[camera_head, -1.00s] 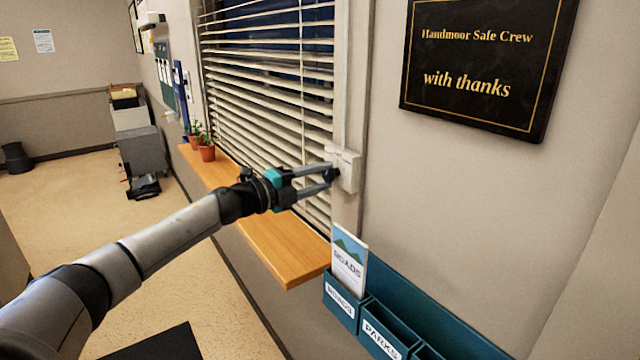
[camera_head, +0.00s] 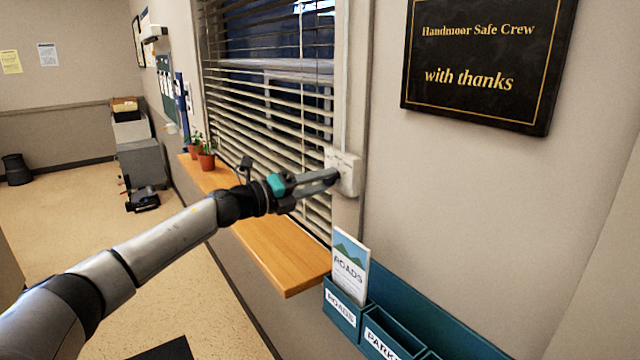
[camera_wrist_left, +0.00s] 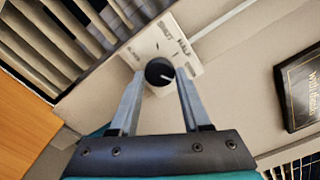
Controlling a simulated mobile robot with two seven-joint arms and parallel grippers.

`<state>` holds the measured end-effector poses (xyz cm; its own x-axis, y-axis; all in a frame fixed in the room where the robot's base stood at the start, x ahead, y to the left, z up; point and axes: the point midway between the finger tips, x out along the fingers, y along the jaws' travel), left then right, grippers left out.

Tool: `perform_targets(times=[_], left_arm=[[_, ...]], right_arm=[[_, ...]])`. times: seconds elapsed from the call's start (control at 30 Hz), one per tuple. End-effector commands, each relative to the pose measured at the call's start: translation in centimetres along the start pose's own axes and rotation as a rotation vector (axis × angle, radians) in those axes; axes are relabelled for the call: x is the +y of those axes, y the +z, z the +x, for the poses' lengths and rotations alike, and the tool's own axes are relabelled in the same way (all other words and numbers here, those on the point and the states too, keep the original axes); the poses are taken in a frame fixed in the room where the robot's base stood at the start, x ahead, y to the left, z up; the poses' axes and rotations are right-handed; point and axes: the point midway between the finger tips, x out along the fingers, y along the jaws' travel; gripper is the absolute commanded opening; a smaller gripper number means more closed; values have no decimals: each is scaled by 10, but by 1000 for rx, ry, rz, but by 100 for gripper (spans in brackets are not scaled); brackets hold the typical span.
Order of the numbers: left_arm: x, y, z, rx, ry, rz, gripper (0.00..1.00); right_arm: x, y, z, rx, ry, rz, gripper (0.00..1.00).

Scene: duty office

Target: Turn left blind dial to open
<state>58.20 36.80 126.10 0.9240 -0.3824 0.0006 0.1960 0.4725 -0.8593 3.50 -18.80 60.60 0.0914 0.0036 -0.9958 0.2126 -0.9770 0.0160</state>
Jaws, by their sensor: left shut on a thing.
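The blind dial is a small black round knob (camera_wrist_left: 159,71) on a white wall plate (camera_wrist_left: 181,42), centred in the left wrist view. The plate carries the words SHUT and HALF and other lettering too small to read surely. A white pointer line on the knob points to the right in that view. My left gripper (camera_wrist_left: 160,76) is shut on the knob, one finger on each side. In the head view the plate (camera_head: 350,174) is beside the window, and the left gripper (camera_head: 336,176) reaches it from the left. The blind (camera_head: 270,100) has gaps between its slats. My right gripper is out of view.
A wooden sill (camera_head: 280,255) with potted plants (camera_head: 207,155) runs under the window. A black plaque (camera_head: 480,65) hangs to the upper right.

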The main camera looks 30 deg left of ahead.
Motion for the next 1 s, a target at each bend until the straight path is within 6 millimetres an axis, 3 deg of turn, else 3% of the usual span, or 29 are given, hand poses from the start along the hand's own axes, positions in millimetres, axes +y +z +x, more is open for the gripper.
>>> perform_targets(times=[0.27, 0.3, 0.53, 1.0], left_arm=[[0, 0, 0, 2, 1, 5, 0], [0, 0, 0, 2, 1, 5, 48], [0, 0, 0, 1, 1, 3, 74], [2, 0, -11, 0, 3, 2, 75]], right_arm=[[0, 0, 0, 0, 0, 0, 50], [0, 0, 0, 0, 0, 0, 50], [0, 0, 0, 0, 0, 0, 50], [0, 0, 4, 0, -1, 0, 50]])
